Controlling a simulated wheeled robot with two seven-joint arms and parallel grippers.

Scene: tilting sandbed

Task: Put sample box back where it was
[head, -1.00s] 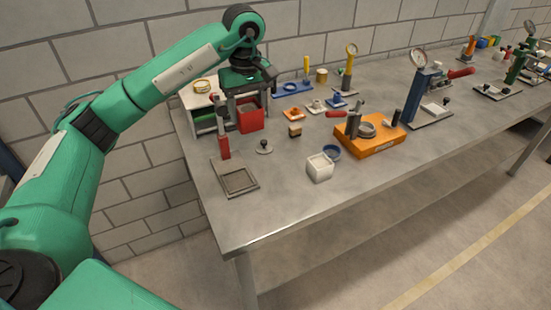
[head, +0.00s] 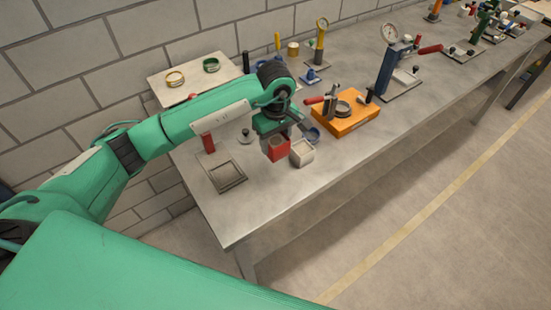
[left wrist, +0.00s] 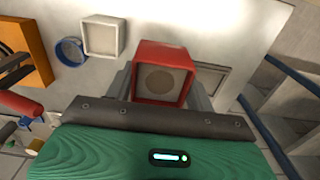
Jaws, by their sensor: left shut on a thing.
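A red open-topped box (head: 277,151) is held in my left gripper (head: 275,134), which is shut on it. In the left wrist view the red box (left wrist: 163,73) sits between the fingers, with its hollow, greyish-brown inside showing. It appears to be above the table; the exact gap cannot be told. A white open-topped box (head: 302,154) stands on the table just right of it in the head view; it also shows in the left wrist view (left wrist: 103,38). My right gripper is not in view.
A grey square tray (head: 226,174) with a red-handled post lies left of the red box. A blue ring (head: 312,135) and an orange base (head: 348,122) lie to the right. A pale shelf (head: 160,88) carries two rings. The table's front is clear.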

